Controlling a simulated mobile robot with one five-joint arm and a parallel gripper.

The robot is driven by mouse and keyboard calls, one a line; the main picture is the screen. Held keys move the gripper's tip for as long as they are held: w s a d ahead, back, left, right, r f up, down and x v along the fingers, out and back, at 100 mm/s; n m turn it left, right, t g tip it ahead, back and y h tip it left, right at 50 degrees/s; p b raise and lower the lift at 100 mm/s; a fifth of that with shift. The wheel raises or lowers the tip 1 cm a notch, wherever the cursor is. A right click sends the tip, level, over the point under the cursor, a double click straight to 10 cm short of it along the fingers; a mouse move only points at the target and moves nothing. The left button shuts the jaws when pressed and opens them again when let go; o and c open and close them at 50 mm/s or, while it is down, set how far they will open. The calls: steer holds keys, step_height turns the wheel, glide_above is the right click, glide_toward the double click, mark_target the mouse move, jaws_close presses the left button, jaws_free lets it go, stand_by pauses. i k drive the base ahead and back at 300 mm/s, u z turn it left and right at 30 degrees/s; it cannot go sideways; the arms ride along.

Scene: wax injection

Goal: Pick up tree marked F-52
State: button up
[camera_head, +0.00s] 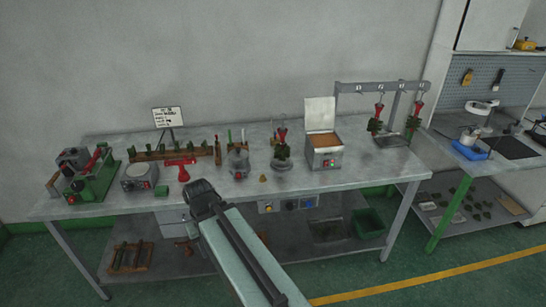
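Three wax trees with red tops and dark green branches show in the head view. One tree (281,150) is upright near the middle of the workbench, over a round grey base. Two more, a left tree (376,121) and a right tree (413,120), hang from the grey rack (375,87) at the bench's right end. Small tags sit on the rack's bar, but no marking is readable, so I cannot tell which tree is F-52. My gripper (202,193) is at the bench's front edge, left of all three trees and apart from them. Its fingers are not clear.
The workbench (325,185) carries a green machine (95,177), a round-topped device (139,177), a red tool (180,168) and an open-lidded box (323,150). A lower shelf holds a green bin (368,223). A second bench (470,152) adjoins right. The floor in front is clear.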

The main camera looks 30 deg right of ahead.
mark_target(282, 148)
steer(key=z, duration=0.15)
steer(key=i, duration=1.45)
steer(key=u, duration=0.05)
